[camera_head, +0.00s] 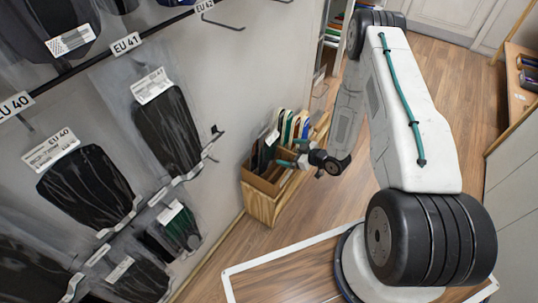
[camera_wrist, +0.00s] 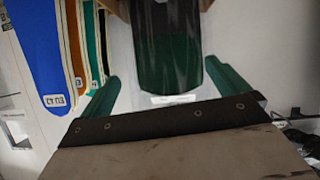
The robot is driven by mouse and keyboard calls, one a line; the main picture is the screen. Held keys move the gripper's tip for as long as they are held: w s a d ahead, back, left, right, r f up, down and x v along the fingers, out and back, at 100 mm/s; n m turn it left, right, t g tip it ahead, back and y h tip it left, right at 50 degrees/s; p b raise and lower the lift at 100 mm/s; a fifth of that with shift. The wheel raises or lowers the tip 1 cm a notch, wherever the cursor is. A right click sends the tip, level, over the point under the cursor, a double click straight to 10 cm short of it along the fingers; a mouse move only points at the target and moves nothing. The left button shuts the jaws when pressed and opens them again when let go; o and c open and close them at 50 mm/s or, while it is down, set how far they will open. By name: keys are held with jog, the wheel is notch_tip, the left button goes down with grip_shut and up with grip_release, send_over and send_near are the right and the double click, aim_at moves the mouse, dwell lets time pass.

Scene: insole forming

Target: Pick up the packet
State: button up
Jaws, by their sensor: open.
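A clear plastic packet (camera_wrist: 166,45) with a dark insole, green at its near end, shows in the wrist view. A white label (camera_wrist: 172,100) sits at its lower end. My gripper (camera_wrist: 160,78) is open, with one green finger on each side of the packet; I see no clear contact. In the head view my gripper (camera_head: 291,153) is at the top of a wooden box (camera_head: 262,208) that holds several upright insoles. From there I cannot tell which item is between the fingers.
A blue insole (camera_wrist: 42,50) and several other coloured ones stand left of my gripper in the wrist view. Other packets, such as one labelled EU 40 (camera_head: 85,187), hang on the wall rack at left. Wooden floor (camera_head: 235,245) is open in front of the box.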

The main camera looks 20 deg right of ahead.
aim_at(272, 152)
jog(key=shift+y, duration=0.3)
jog(key=x, duration=0.5)
jog(key=s+f+x, duration=0.1)
jog(key=x, duration=0.1)
jog(key=shift+w+a+f, duration=0.25)
jog(key=shift+w+a, duration=0.05)
jog(key=shift+a, duration=0.05)
jog(key=c, duration=0.9)
